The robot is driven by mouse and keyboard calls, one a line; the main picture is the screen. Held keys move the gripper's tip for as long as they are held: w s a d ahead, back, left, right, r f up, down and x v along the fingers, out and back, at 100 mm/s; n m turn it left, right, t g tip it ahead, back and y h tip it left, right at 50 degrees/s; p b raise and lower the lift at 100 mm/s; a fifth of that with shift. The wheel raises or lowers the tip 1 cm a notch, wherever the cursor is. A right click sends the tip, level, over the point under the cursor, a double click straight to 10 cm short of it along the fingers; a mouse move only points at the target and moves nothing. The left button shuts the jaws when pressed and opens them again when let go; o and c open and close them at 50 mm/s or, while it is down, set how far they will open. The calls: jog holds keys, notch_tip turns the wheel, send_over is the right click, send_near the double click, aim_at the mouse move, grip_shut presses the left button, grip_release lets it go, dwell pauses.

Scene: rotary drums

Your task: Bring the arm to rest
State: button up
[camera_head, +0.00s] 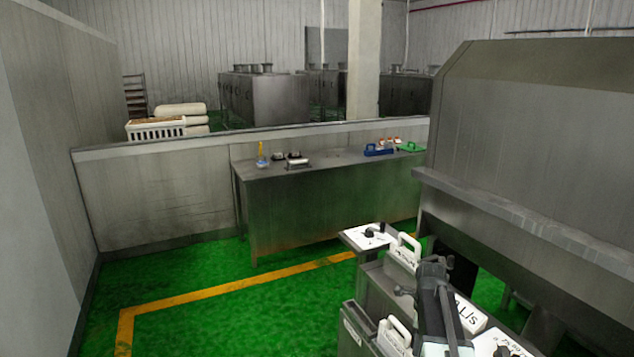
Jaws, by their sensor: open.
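My arm shows at the lower right as a dark grey, folded shape standing close to my own body. My gripper (434,268) is at its upper end, small and dark, and the jaws are hard to make out at this size. Nothing shows held in it. It is well apart from the steel table and in front of the large steel machine in the picture.
A steel table (330,205) with small tools stands against a low wall (160,195). A large steel machine (540,130) fills the right side. Green floor (200,325) with a yellow line (240,284) is clear at left. Steel drums (265,97) stand behind.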

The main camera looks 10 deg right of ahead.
jog(key=s+a+n, duration=0.4)
jog(key=a+n, duration=0.7)
jog(key=s+a+n, duration=0.5)
jog(key=a+n, duration=0.7)
jog(key=shift+f, duration=0.15)
